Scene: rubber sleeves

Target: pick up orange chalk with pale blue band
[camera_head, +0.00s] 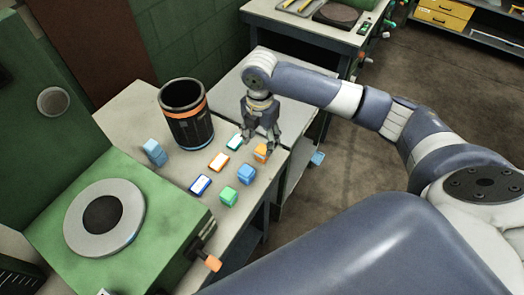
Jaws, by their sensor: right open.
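A small orange block (261,154) sits near the right edge of the workbench, directly under my right gripper. Whether it carries a pale blue band is too small to tell. My right gripper (260,146) points down with its fingers apart, close above or around this block; I cannot tell if they touch it. A second orange piece (218,161), flat with a pale face, lies to the left. My left gripper is not in view.
Teal (235,142), blue (200,184), green (228,195) and light blue (246,174) pieces lie close by. A dark cup with an orange band (187,113) stands behind. A green machine with a round disc (104,219) fills the left. A light blue piece (155,152) stands between them.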

